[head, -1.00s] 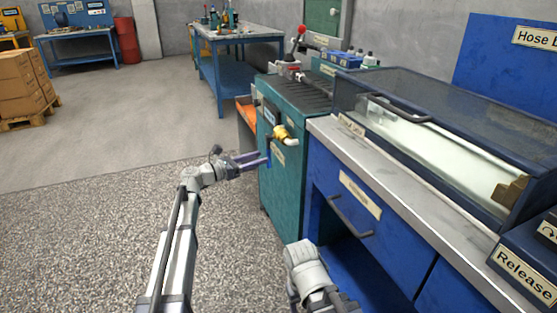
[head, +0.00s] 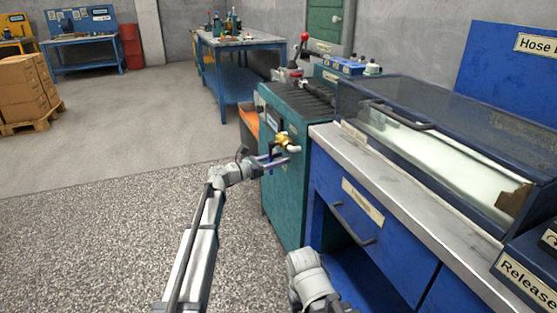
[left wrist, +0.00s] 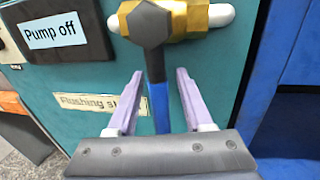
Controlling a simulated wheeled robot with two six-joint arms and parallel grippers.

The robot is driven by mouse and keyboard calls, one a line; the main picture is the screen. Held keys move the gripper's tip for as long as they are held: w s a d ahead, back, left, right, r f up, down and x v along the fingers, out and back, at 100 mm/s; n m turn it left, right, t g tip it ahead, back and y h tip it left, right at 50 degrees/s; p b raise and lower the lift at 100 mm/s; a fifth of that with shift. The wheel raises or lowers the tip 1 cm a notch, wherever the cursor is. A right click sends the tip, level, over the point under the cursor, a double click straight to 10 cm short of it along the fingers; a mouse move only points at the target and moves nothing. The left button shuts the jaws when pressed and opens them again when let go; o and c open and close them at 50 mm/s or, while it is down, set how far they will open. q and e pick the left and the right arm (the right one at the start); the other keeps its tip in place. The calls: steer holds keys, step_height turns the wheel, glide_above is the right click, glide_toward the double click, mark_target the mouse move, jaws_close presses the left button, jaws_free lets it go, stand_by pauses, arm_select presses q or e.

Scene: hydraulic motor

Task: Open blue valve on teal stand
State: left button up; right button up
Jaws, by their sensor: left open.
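The teal stand (head: 285,205) stands left of the blue workbench. On its front face is a brass valve (head: 284,141) with a white pipe end. In the left wrist view the valve's brass body (left wrist: 195,18) carries a dark hub (left wrist: 149,22). Its blue handle (left wrist: 159,105) points down from that hub. My left gripper (head: 278,161) is at the stand's face, just below the brass body. Its purple fingers (left wrist: 158,75) are open, one on each side of the blue handle, with gaps showing on both sides. My right gripper is not visible; only part of that arm shows.
A "Pump off" label (left wrist: 50,37) is left of the valve, and a partly covered "Flushing" label (left wrist: 98,104) is below. The workbench drawer handle (head: 352,224) juts out to the right. An orange bin (head: 249,119) is beside the stand. Open floor lies left.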

arm_select(q)
jaws_close()
stand_by(0.3)
stand_by(1.1)
